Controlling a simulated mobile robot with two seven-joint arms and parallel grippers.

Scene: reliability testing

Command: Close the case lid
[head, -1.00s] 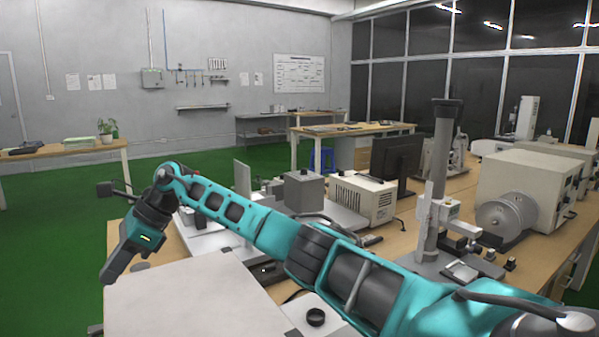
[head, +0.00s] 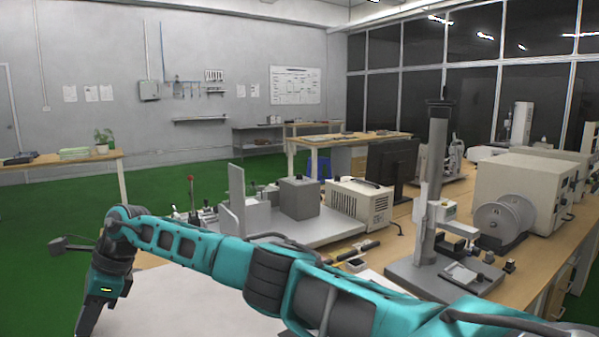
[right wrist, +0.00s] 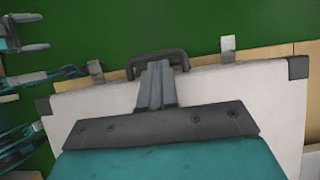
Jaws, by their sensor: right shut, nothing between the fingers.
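The case (right wrist: 230,85) is pale with dark corner caps. Its dark carry handle (right wrist: 157,56) and two metal latches, one left (right wrist: 95,70) and one right (right wrist: 227,46), line one edge in the right wrist view. In the head view its pale top (head: 185,300) looks flat at the bottom, partly behind my right arm. I cannot tell whether the lid is fully down. My right gripper (right wrist: 157,72) is shut and empty, its fingers over the case edge at the handle. In the head view the right gripper (head: 86,320) points down at the lower left.
Behind the case, the wooden bench (head: 400,225) holds a grey fixture plate (head: 290,232), a beige instrument box (head: 360,202), a monitor (head: 392,165) and a column stand (head: 435,190). Open green floor (head: 45,225) lies to the left.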

